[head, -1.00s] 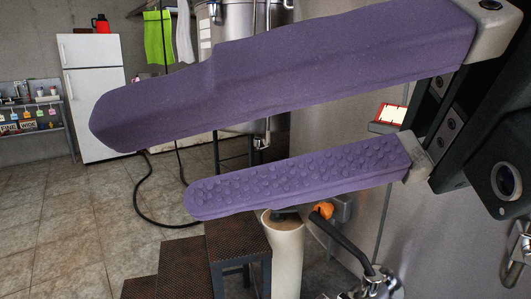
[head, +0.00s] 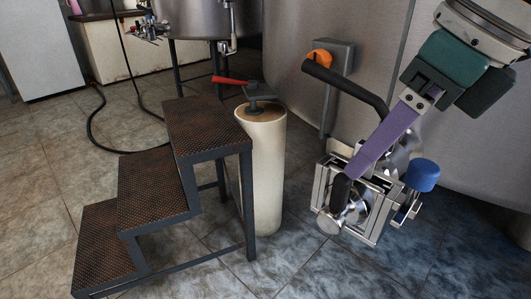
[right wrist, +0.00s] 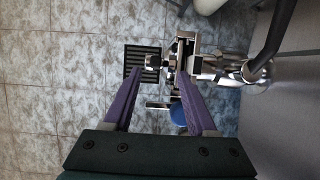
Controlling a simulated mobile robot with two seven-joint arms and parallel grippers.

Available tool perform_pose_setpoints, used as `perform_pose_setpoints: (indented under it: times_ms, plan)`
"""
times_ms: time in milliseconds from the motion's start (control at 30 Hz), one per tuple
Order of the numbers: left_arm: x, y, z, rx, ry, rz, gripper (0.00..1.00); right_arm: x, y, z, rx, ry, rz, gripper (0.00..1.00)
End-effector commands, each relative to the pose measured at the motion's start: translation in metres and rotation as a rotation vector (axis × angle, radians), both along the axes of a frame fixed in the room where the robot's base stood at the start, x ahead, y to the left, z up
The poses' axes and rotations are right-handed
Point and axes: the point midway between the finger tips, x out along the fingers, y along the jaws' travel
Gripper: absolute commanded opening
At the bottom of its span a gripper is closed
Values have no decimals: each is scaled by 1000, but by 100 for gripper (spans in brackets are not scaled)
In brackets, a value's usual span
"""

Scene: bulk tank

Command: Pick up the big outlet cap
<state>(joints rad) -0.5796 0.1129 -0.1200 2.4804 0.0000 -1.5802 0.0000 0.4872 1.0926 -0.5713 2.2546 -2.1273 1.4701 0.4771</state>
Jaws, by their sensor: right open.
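My right gripper (head: 352,176) reaches down from the upper right, by a chrome outlet assembly (head: 382,222) low beside the steel tank. One purple finger shows in the head view. Nothing is seen held. A blue knob (head: 422,175) sits on the assembly's right. My left gripper is out of view.
A black bar handle (head: 345,85) and an orange knob (head: 320,57) are above the assembly. A pale cylinder (head: 262,170) and brown steps (head: 155,195) stand left. A dark floor grate (right wrist: 131,62) lies below. Tiled floor in front is free.

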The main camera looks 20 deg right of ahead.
Motion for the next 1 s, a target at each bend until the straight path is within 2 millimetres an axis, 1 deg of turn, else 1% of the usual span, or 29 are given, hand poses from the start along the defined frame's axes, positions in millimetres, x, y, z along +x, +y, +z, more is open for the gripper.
perform_pose_setpoints:
  times_ms: [200,300,400,600,1000]
  plan:
    - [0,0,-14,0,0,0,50,10,12,-33,3,2,2,57]
    - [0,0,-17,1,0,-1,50,14,13,-43,2,2,1,57]
    - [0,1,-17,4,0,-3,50,16,13,-46,1,1,2,57]
    - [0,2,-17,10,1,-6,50,16,13,-46,1,1,2,56]
    - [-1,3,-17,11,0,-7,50,16,13,-45,1,1,2,11]
